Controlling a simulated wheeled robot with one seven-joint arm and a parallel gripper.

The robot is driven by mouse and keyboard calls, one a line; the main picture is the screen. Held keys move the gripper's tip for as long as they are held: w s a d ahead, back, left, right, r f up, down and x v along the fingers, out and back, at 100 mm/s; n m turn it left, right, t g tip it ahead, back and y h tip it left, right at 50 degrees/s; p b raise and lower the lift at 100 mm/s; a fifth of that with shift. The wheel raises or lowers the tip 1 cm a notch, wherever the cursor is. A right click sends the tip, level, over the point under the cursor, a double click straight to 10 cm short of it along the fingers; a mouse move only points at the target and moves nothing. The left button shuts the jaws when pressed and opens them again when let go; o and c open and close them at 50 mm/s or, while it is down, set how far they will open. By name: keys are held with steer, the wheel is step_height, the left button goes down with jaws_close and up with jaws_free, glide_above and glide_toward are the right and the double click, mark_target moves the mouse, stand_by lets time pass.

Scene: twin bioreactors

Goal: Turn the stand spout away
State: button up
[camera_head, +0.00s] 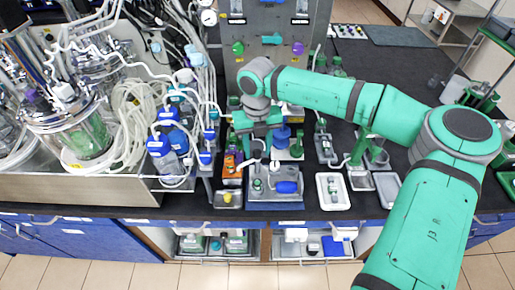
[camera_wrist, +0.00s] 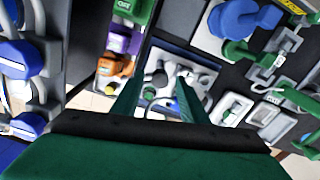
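A small grey stand (camera_head: 274,168) with pale fittings and a blue cylinder (camera_head: 287,187) sits on a blue-grey tray (camera_head: 277,206) near the bench's front edge. In the wrist view the stand's pale fittings (camera_wrist: 170,70) show beyond and between my fingers. I cannot tell clearly which small part is the spout or which way it points. My gripper (camera_head: 259,143) hangs behind and above the stand, pointing down. In the wrist view my gripper (camera_wrist: 160,97) has its two green fingers apart with nothing held between them. Contact with the stand cannot be seen.
Blue-capped bottles (camera_head: 162,155) and tubing crowd the left. An orange block (camera_head: 232,168) stands close left of the tray. A white tray (camera_head: 333,192) and green-topped stands (camera_head: 360,150) lie to the right. The dark bench (camera_head: 410,60) has free room farther back.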

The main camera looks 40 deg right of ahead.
step_height(320, 180, up, 10)
steer(key=shift+r, duration=0.25)
stand_by(0.7)
